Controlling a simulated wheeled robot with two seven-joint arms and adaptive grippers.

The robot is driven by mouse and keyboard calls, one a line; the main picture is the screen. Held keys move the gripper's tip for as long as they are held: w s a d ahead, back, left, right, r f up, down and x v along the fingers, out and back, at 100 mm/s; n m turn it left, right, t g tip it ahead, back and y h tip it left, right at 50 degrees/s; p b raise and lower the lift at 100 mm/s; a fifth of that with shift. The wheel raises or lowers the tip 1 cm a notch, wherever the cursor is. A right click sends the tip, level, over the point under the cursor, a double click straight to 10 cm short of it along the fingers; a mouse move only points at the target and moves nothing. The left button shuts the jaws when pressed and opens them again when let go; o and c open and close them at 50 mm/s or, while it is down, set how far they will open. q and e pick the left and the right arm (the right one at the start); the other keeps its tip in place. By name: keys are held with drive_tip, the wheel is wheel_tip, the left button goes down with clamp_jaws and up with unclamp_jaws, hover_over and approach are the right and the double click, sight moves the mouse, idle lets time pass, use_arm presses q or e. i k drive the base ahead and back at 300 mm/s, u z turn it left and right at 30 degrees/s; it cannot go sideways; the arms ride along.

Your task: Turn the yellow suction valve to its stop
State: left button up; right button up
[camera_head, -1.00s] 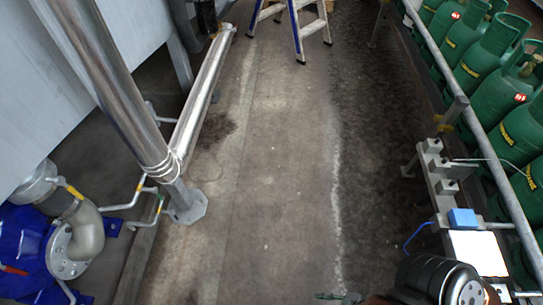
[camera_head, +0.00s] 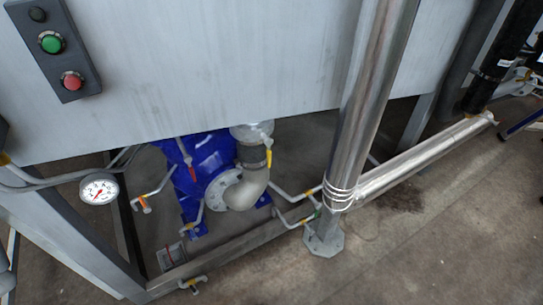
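A blue pump (camera_head: 205,160) stands under the grey panel, left of centre. A grey elbow pipe (camera_head: 250,187) curves from its flange. A small yellow handle (camera_head: 268,158) hangs at the collar above this elbow. I cannot tell for sure which is the suction valve, though the handle at the elbow is the most clearly yellow. Neither of my grippers is in view.
A shiny steel post (camera_head: 368,105) stands right of the pump on a foot plate (camera_head: 324,240). A control box (camera_head: 54,45) with green and red buttons hangs upper left, above a round gauge (camera_head: 98,189). The floor (camera_head: 430,250) at lower right is clear.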

sight(269, 141)
drive_tip(key=k, duration=0.5)
drive_tip(key=z, duration=0.7)
drive_tip(key=i, duration=1.15)
drive_tip(key=u, duration=0.1)
